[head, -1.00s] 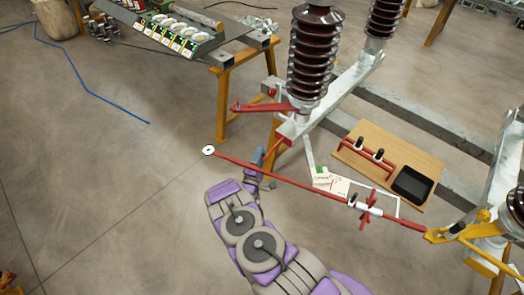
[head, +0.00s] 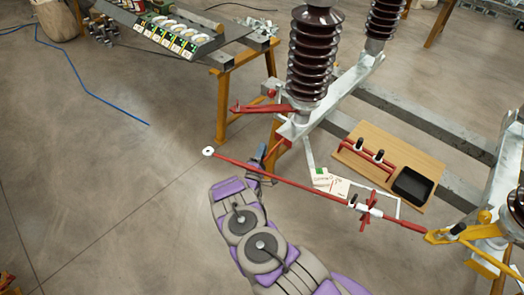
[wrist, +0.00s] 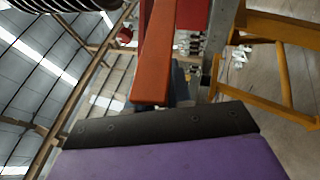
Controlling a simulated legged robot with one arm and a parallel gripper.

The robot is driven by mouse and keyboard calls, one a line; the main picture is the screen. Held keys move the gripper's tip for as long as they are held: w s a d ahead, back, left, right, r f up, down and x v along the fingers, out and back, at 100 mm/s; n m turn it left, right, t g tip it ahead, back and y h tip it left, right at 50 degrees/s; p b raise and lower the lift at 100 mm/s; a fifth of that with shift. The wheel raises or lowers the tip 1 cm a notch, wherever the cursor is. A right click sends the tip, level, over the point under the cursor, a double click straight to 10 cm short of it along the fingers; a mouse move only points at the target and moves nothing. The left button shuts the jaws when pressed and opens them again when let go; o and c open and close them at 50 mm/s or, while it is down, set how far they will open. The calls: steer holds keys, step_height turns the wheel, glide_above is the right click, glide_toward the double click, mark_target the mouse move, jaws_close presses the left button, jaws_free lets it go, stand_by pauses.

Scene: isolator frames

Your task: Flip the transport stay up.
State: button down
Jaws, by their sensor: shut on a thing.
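A short red flat bar, which I take as the transport stay (head: 280,146), slants down and left from the end of the grey isolator frame (head: 330,105). My gripper (head: 262,158) is at its lower end, just behind the long red rod. In the wrist view the stay (wrist: 156,50) is a broad orange-red bar running down to my dark lower jaw (wrist: 165,108). My gripper is shut on its free end. The far jaw is mostly hidden behind the bar.
The long red rod (head: 310,187) with a white ring end crosses in front of my gripper. Brown ribbed insulators (head: 312,60) rise above. A wooden board (head: 415,160) with a black tray lies right. A yellow trestle (head: 222,105) stands behind.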

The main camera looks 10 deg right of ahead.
stand_by(0.6)
step_height(320, 180, up, 3)
steer(key=m+g+y+p, duration=0.1)
steer(key=g+p, duration=0.1)
steer(key=p, duration=0.1)
steer(key=shift+f+g+p, duration=0.15)
steer(key=shift+g+p, duration=0.15)
steer(key=shift+g, duration=0.1)
steer(key=c, duration=1.1)
jaws_free()
steer(key=shift+p+v, duration=1.05)
steer(key=shift+v, duration=7.6)
